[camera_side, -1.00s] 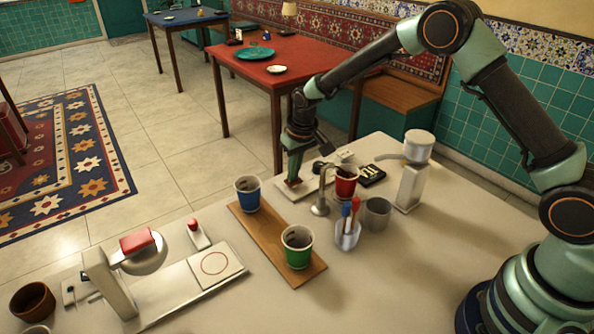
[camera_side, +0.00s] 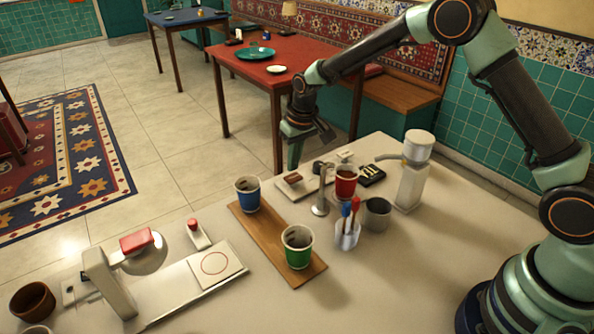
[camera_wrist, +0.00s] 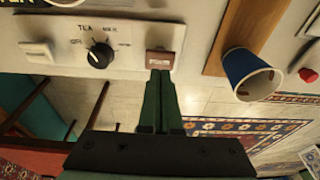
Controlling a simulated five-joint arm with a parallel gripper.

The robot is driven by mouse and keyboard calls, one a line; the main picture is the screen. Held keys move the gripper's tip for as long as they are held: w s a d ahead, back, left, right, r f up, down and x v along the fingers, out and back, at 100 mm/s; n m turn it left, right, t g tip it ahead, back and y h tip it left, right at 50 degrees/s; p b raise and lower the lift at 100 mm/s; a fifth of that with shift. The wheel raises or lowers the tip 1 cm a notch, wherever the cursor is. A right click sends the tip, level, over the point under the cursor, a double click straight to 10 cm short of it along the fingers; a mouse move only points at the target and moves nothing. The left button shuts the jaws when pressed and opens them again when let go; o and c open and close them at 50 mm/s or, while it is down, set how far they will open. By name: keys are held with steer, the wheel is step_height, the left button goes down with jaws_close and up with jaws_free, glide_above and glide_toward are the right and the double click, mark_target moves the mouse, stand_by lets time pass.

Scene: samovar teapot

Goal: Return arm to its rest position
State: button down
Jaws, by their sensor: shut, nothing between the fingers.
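My gripper (camera_side: 293,168) is raised a little above the far edge of the white table, with its fingers pointing down. Its fingers are together and empty. In the wrist view its green fingertips (camera_wrist: 161,75) lie side by side, just in front of a brown switch (camera_wrist: 160,59) on a pale panel. The switch (camera_side: 293,178) also shows in the side view, below the fingertips and apart from them. My arm reaches across from the right side of the table.
A wooden board (camera_side: 270,238) bears a blue cup (camera_side: 247,197) and a green cup (camera_side: 298,250). A red cup (camera_side: 345,184) stands by a metal spout (camera_side: 321,200). A black knob (camera_wrist: 99,55) marked TEA is on the panel. A white dispenser (camera_side: 411,180) stands right.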

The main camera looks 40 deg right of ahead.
steer(key=shift+r, duration=1)
steer(key=shift+r, duration=0.15)
steer(key=s+d+r+t, duration=0.1)
steer(key=s+d+r, duration=0.1)
steer(key=s+r, duration=0.65)
steer(key=s+d+r+t, duration=0.1)
steer(key=s+d+r, duration=0.2)
steer(key=s+r, duration=0.55)
steer(key=s+d+t, duration=0.1)
steer(key=s, duration=0.7)
steer(key=shift+d+f, duration=0.15)
